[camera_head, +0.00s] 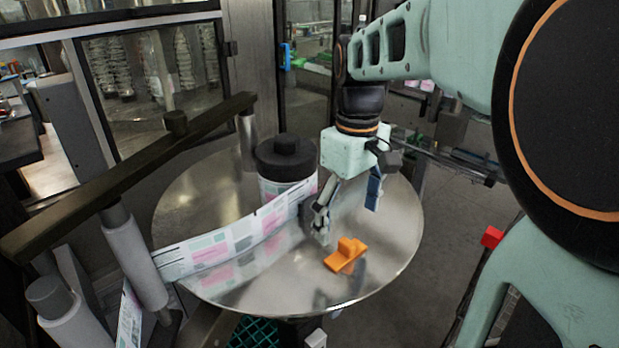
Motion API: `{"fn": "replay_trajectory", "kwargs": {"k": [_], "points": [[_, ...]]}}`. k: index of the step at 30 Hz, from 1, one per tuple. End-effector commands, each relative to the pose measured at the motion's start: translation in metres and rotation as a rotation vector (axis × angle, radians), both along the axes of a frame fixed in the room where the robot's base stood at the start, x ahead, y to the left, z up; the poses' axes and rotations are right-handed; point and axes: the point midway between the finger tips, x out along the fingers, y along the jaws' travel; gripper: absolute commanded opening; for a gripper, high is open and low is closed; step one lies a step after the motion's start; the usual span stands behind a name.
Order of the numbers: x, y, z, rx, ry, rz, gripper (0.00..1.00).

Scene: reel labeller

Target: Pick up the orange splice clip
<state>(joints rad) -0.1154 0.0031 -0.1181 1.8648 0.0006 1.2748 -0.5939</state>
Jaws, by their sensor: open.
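The orange splice clip (346,256) lies on the round metal table (215,190), towards its front right. It is a small block with a raised part on top. My gripper (346,218) hangs from the arm above the table, behind the clip in the picture and slightly above it. Its two fingers are spread apart, with nothing between them. A gap shows between the fingers and the clip. How high the fingertips are above the table is hard to tell.
A label reel with a black hub (286,160) stands on the table behind and left of my gripper. Its printed label web (235,240) runs left across the table to a grey roller (135,262). A dark bar (125,180) crosses the left side.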

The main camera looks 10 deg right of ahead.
Motion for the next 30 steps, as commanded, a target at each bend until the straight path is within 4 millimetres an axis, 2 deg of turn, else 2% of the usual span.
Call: {"fn": "replay_trajectory", "kwargs": {"k": [5, 13, 22, 23, 30], "points": [[-0.003, 0.001, -0.012, 0.0, 0.002, 0.0, 0.85], [-0.008, 0.004, -0.049, 0.0, 0.002, 0.0, 0.85], [-0.007, 0.004, -0.055, 0.0, -0.001, -0.001, 0.85], [-0.007, 0.004, -0.055, 0.0, -0.001, -0.001, 0.84], [-0.007, 0.004, -0.055, 0.0, -0.001, -0.001, 0.58]]}}
